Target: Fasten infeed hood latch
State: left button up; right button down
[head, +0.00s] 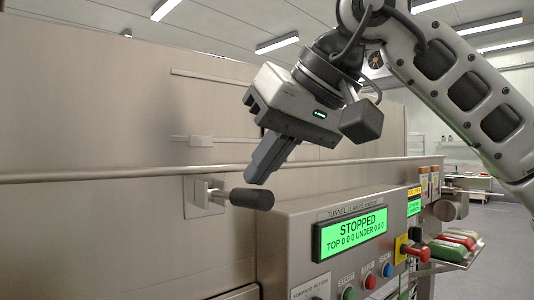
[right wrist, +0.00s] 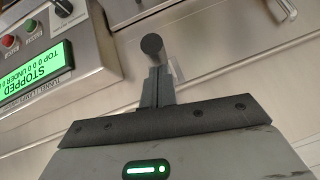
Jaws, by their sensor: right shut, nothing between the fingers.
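The infeed hood latch has a black cylindrical handle (head: 252,198) on a steel plate (head: 197,207), fixed to the hood's front below a long horizontal rail. The handle sticks out toward the right, and its round end (right wrist: 152,44) faces me in the right wrist view. My right gripper (head: 256,179) is shut and empty, pointing down just above the handle. In the right wrist view its closed fingers (right wrist: 156,82) reach close to the handle. I cannot tell whether they touch it. My left gripper is not in view.
A control panel with a green display (head: 358,226) reading STOPPED stands right of the latch. It also shows in the right wrist view (right wrist: 34,71). A red-handled switch (head: 416,251) and several coloured buttons sit on it. A tray of coloured items (head: 460,262) juts out farther right.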

aim_at(271, 205)
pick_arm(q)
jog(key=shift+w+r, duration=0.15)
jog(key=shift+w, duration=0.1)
